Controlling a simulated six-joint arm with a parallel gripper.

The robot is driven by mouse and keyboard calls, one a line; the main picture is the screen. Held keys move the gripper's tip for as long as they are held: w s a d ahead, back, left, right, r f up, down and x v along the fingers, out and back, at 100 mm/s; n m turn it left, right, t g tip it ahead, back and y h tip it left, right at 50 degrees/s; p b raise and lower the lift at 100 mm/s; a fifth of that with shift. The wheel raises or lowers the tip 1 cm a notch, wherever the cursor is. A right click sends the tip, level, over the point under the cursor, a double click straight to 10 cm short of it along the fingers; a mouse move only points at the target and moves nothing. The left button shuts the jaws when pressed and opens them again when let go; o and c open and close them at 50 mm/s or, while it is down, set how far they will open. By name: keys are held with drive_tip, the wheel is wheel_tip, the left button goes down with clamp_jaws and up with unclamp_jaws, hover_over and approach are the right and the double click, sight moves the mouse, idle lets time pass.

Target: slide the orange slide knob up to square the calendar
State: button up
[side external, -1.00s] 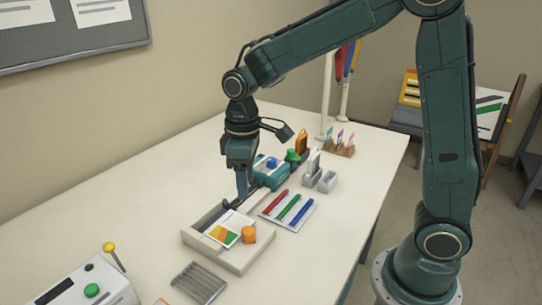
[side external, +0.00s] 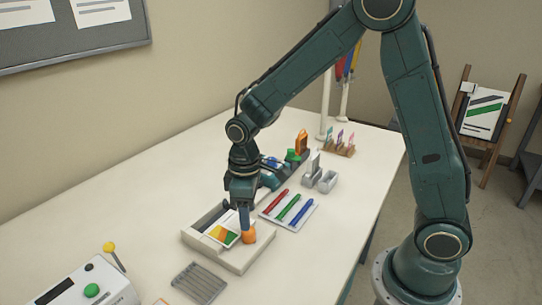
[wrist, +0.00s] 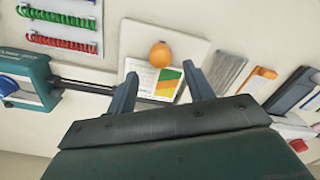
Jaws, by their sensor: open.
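The orange slide knob (side external: 249,237) sits at the right side of a cream tray (side external: 212,257). The calendar (side external: 220,235), a white card with yellow, orange and green blocks, lies in the tray to the left of the knob. My gripper (side external: 246,224) points down right at the knob in the side view, and its fingers hide part of the card. In the wrist view my fingers are spread apart. There the knob (wrist: 160,55) shows beyond the fingertips, midway across the gap, with the card (wrist: 155,80) below it. I cannot tell whether a finger touches the knob.
A white card with red, green and blue coils (side external: 289,207) lies behind the tray. A teal device (side external: 272,178) stands farther back. A grey ribbed block (side external: 199,283) lies in front. A white machine with a green button (side external: 92,290) stands front left.

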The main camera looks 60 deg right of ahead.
sight(249, 234)
drive_tip(key=shift+f, duration=2.6)
drive_tip(key=shift+c, duration=0.2)
clamp_jaws()
